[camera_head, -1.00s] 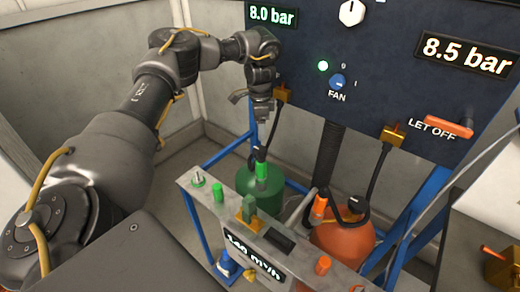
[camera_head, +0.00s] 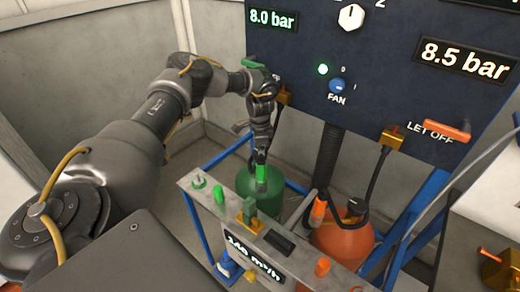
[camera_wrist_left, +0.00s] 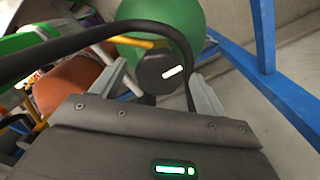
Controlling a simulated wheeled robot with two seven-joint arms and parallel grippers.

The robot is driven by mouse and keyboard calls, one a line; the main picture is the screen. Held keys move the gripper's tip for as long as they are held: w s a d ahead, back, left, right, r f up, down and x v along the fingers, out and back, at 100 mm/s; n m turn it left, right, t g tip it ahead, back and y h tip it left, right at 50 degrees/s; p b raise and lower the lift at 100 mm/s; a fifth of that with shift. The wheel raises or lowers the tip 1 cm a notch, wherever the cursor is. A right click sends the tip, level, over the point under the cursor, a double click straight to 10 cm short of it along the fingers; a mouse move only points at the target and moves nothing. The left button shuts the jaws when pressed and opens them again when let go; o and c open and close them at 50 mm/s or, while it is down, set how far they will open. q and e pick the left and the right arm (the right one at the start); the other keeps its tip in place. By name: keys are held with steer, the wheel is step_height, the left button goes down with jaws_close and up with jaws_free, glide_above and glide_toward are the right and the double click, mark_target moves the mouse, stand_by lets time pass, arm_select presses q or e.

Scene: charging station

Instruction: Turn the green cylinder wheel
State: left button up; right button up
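The green cylinder (camera_head: 285,205) stands on the floor behind the small grey panel, and its green body also shows in the wrist view (camera_wrist_left: 175,18). Its wheel (camera_wrist_left: 165,73) is dark and round with a white mark, seen in the wrist view at the cylinder's end. My left gripper (camera_head: 261,157) is above the cylinder in the head view. In the wrist view its two fingers (camera_wrist_left: 160,88) are apart, one on each side of the wheel; I cannot tell whether they touch it. The wheel is hidden in the head view. My right gripper is not in view.
A black hose (camera_wrist_left: 105,32) arches close across the left finger's view. An orange cylinder (camera_head: 340,242) stands to the right. The grey panel (camera_head: 187,184) with green and orange pegs is in front. Blue frame bars (camera_head: 193,224) surround the cylinders. The dark control board (camera_head: 400,95) is behind.

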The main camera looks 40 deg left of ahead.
arm_select(q)
steer(key=c, duration=0.9)
steer(key=m+p, duration=0.2)
steer(key=m, duration=0.1)
steer(key=shift+r+m, duration=0.1)
steer(key=shift+m, duration=0.2)
steer(key=m+p, duration=0.1)
steer(key=m, duration=1.3)
steer(key=shift+m, duration=0.3)
steer(key=o, duration=1)
